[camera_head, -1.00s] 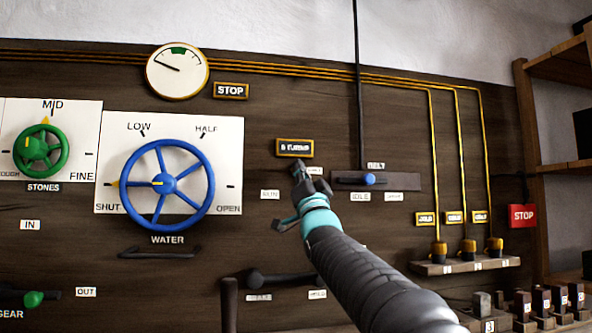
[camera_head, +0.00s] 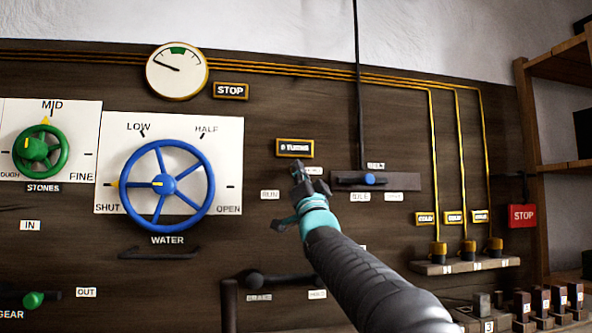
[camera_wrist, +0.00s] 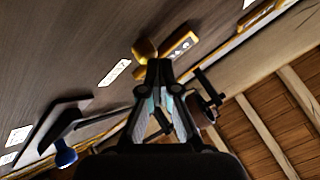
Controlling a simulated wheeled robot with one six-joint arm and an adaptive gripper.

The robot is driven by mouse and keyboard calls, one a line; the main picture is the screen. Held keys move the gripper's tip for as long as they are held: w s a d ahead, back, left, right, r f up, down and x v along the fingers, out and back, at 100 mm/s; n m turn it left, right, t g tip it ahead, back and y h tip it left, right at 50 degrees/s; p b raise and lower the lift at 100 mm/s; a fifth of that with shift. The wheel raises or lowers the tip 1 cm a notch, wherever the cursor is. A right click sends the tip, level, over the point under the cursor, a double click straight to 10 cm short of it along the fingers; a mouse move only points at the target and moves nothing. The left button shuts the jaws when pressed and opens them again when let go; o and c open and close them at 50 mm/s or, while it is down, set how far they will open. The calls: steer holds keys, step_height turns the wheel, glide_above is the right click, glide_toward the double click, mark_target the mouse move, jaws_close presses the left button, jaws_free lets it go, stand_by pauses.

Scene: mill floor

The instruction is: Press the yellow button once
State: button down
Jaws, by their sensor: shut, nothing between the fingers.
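A yellow knob-like button (camera_wrist: 145,49) stands out from the dark board in the wrist view, just beyond and slightly left of my fingertips. In the head view I cannot make it out; my gripper covers that spot. My gripper (camera_head: 299,167) is shut and empty, its tips just below a yellow-framed sign (camera_head: 295,148) on the board. It also shows in the wrist view (camera_wrist: 160,64), with the tips close to the button. I cannot tell whether they touch it.
A blue-knobbed slider (camera_head: 370,179) sits right of my gripper, with a dark rod above it. A blue wheel (camera_head: 162,184) is on the left, under a round gauge (camera_head: 177,71). A red STOP sign (camera_head: 523,216) and wooden shelves (camera_head: 560,65) are at the right.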

steer(key=shift+f, duration=0.1)
steer(key=shift+s+d+b, duration=0.2)
steer(key=shift+s+b, duration=0.65)
steer(key=s+b, duration=0.2)
steer(key=s+d+b, duration=0.1)
steer(key=s, duration=0.1)
steer(key=shift+s+d+b, duration=0.2)
steer(key=shift+s+b, duration=0.15)
steer(key=shift+s, duration=0.05)
stand_by(0.7)
